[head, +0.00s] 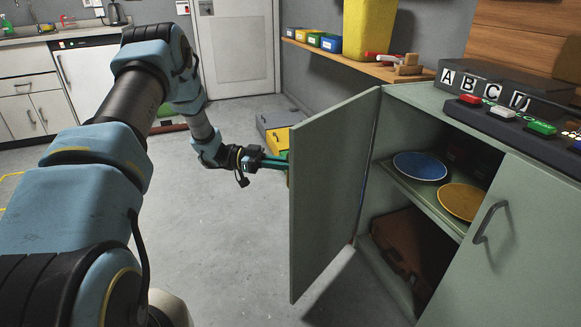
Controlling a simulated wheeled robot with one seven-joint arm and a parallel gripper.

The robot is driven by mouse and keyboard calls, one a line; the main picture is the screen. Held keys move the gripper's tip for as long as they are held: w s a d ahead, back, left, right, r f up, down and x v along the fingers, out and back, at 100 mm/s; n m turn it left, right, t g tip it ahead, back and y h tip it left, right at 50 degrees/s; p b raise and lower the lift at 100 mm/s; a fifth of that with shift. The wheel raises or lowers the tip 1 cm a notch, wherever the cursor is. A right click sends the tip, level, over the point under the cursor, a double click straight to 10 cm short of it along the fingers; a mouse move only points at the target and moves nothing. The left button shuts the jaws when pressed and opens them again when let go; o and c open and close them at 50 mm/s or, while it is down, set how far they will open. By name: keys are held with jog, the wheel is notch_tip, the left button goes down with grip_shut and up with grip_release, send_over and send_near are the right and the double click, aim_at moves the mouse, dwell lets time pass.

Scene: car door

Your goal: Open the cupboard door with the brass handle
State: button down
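The green cupboard (491,247) stands at the right. Its left door (333,190) is swung wide open toward the left, with its inner face toward me. No brass handle shows; the outer face of this door is hidden. The closed right door (525,250) has a dark grey bar handle (490,222). My gripper (276,162) is at the far side of the open door, by its free edge. Its teal fingers point right, and their tips are partly hidden by the door. I cannot tell whether they touch it or how far apart they are.
Inside the cupboard, a blue plate (420,166) and a yellow plate (461,202) lie on the shelf above a brown case (402,250). The floor (235,240) left of the door is clear.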

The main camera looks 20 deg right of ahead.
jog(key=shift+a, duration=0.1)
jog(key=c, duration=0.9)
grip_release()
jog(key=v, duration=1)
jog(key=shift+w+a+b, duration=0.25)
jog(key=shift+b, duration=0.05)
